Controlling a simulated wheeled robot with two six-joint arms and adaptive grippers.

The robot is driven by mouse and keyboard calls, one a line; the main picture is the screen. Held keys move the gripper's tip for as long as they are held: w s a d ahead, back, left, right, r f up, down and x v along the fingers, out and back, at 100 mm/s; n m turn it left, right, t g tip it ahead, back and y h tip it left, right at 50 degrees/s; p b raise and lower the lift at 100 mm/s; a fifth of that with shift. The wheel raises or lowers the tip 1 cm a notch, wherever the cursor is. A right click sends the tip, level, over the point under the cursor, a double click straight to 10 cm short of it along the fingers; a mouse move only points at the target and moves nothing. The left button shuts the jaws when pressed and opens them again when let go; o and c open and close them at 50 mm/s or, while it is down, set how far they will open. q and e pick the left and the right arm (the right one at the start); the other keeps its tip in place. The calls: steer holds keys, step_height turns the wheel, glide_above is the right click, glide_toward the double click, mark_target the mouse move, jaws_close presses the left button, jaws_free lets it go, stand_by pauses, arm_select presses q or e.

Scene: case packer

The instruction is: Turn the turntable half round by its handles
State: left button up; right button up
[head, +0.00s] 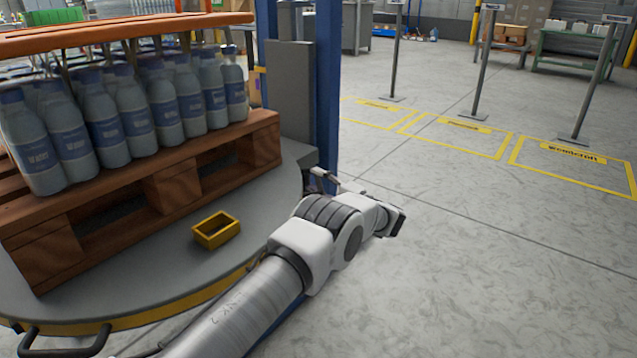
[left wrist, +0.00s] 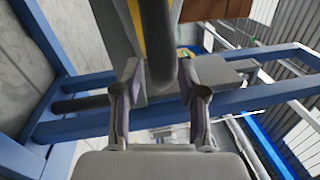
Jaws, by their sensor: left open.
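The turntable (head: 282,196) is a large grey disc with a yellow edge, at the left of the head view. A black handle (head: 62,345) sticks out from its rim at the bottom left. My left gripper (head: 328,183) is beyond the far right rim, close to a blue post. In the left wrist view my left gripper (left wrist: 161,108) is open, with a dark rounded bar (left wrist: 157,35), which looks like another handle, running between its fingers. I cannot tell whether the fingers touch it. My right gripper is not in view.
A wooden pallet (head: 172,190) of water bottles (head: 130,110) stands on the turntable, beside a small yellow box (head: 216,230). A blue post (head: 326,90) rises just behind my left gripper. The floor (head: 480,240) at the right is open, with yellow marked bays farther back.

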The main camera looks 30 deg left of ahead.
arm_select(q)
steer(key=s+d+f, duration=0.1)
steer(key=d, duration=1)
steer(key=shift+d+f, duration=0.35)
steer(key=shift+d, duration=0.05)
